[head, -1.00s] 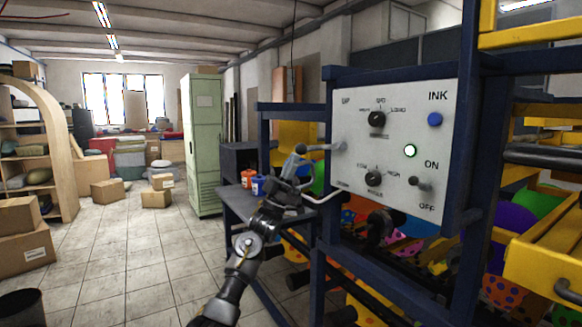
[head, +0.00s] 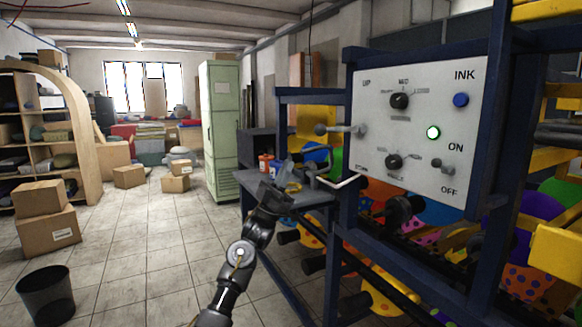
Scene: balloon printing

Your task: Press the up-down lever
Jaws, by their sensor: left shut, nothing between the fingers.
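The up-down lever (head: 338,129) is a grey rod with a round knob at its left end. It sticks out to the left of the white control panel (head: 440,105), between the panel's upper "UP" label and its lower left corner. The lever looks roughly level. My left gripper (head: 298,178) is shut and empty, below and slightly left of the lever's knob, apart from it in the picture. A pale bent rod (head: 340,182) shows just right of the gripper; I cannot tell whether they touch. My right gripper is not in view.
Small bottles stand on a side table (head: 320,196). A black bin (head: 46,296) stands on open tiled floor.

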